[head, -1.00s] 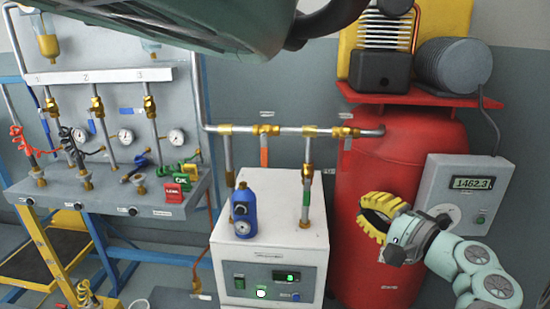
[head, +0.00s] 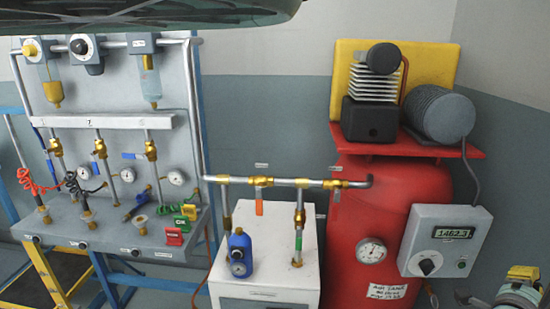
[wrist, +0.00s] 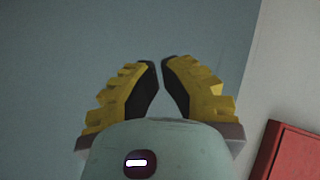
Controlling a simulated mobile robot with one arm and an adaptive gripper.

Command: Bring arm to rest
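My gripper (wrist: 159,64) shows in the wrist view with its two yellow, dark-padded fingers arched toward each other. The tips almost meet, and nothing is seen between them. Behind them is a plain grey-blue wall. In the head view, part of my arm with a yellow piece (head: 525,272) shows at the lower right edge, below and right of the grey meter box. The fingertips cannot be made out there.
A red tank (head: 350,225) carries a compressor (head: 371,120) on a red shelf. The grey meter box (head: 443,240) reads 1462.3. A blue gauge device (head: 240,254) stands on a white cabinet (head: 265,293). A gauge and valve panel (head: 105,100) stands at left.

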